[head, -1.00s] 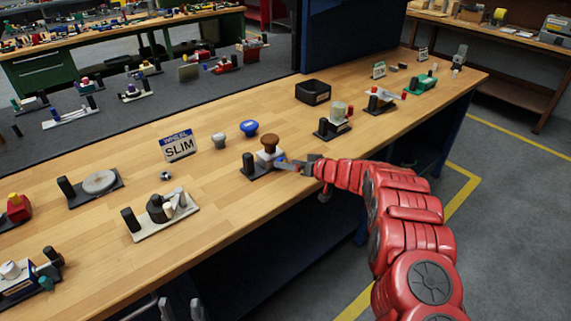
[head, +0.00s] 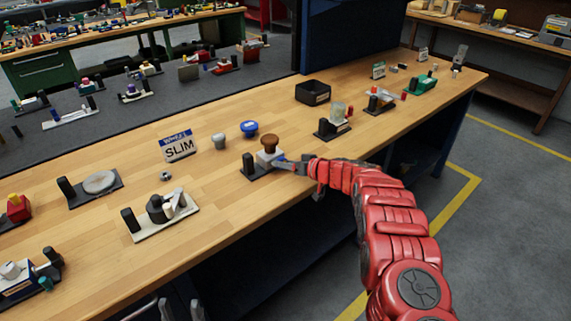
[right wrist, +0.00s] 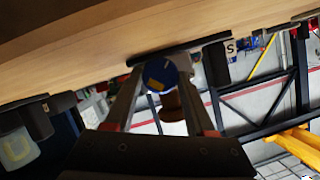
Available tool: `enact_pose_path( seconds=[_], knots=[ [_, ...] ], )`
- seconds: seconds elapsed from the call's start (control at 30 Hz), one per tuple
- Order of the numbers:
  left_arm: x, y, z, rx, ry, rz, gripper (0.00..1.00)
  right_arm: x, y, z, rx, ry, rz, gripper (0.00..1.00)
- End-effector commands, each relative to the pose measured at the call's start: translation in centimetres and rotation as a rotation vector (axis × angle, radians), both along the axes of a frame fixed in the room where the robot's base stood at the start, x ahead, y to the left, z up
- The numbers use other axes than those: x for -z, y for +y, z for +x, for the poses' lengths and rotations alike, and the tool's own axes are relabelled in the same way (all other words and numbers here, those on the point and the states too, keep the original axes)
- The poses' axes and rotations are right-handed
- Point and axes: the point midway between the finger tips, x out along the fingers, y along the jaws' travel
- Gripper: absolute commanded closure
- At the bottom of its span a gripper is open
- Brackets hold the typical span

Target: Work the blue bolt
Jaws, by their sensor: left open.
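The blue bolt (head: 283,162) sticks out of the near side of a small white and black fixture (head: 268,160) with a brown mushroom knob (head: 270,141) on top. My right gripper (head: 294,165) is at the bolt, beside the bench's front edge. In the right wrist view the bolt's round blue head (right wrist: 163,75) has a yellow patch and sits between the two fingertips (right wrist: 160,82), which appear to touch its sides. My left gripper (head: 181,308) shows only in part at the bottom edge, its fingers apart and empty.
The wooden bench (head: 215,215) holds other fixtures: a white-based one (head: 160,215) to the left and a dark one (head: 335,122) to the right. A blue knob (head: 249,128), a grey knob (head: 220,140) and a black bin (head: 313,92) stand behind. Bare wood lies left of the bolt.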

Motion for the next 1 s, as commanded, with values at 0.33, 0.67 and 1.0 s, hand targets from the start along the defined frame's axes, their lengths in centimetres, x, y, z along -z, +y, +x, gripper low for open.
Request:
enact_pose_path(
  seconds=[0.33, 0.67, 1.0],
  knots=[
    [0.07, 0.0, 0.0, 0.0, 0.0, 0.0, 0.5, -0.03, -0.05, 0.03, 0.001, -0.003, -0.003, 1.0],
    [0.89, 0.0, 0.0, 0.0, 0.0, 0.0, 0.5, -0.05, 0.0, -0.04, 0.0, -0.063, -0.089, 1.0],
    [0.85, 0.0, 0.01, 0.0, 0.0, 0.0, 0.5, -0.14, 0.29, -0.2, 0.002, -0.207, -0.297, 1.0]
  ],
)
